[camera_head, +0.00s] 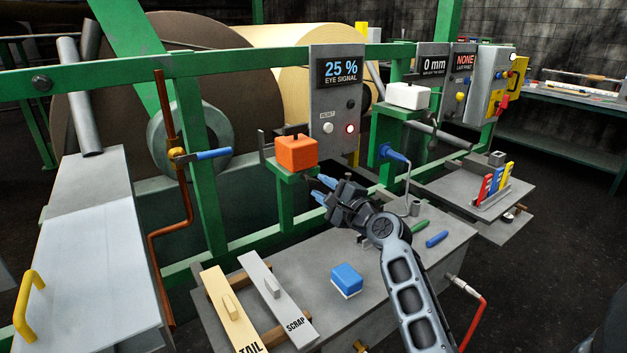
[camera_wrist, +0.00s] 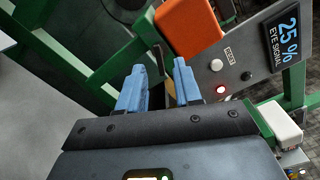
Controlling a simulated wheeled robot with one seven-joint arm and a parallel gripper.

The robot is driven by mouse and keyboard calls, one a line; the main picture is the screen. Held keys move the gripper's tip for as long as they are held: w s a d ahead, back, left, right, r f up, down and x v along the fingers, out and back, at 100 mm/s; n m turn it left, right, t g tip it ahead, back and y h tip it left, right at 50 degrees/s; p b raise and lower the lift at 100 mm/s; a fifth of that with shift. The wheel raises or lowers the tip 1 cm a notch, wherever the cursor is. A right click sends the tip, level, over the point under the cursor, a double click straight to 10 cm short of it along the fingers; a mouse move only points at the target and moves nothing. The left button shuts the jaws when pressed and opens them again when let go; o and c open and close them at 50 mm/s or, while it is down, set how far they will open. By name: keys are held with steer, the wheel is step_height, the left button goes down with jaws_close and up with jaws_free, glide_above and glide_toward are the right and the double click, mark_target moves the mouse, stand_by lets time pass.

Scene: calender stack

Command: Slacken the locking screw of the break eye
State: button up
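I cannot tell for certain which part is the locking screw. My gripper (camera_head: 322,190) is below and right of the orange box, apart from it. In the wrist view its blue fingers (camera_wrist: 159,90) are open and empty, with the orange box (camera_wrist: 189,25) beyond them.
A grey bench (camera_head: 385,265) below holds a blue-and-white block (camera_head: 346,280), TAIL (camera_head: 229,308) and SCRAP (camera_head: 274,293) plates and small tools. Green rails (camera_head: 220,64) and a copper pipe (camera_head: 163,120) stand behind and left. Large rolls fill the back.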

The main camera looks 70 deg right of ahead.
mark_target(314, 182)
steer(key=shift+x, duration=2.3)
jaws_close()
steer(key=shift+a, duration=0.1)
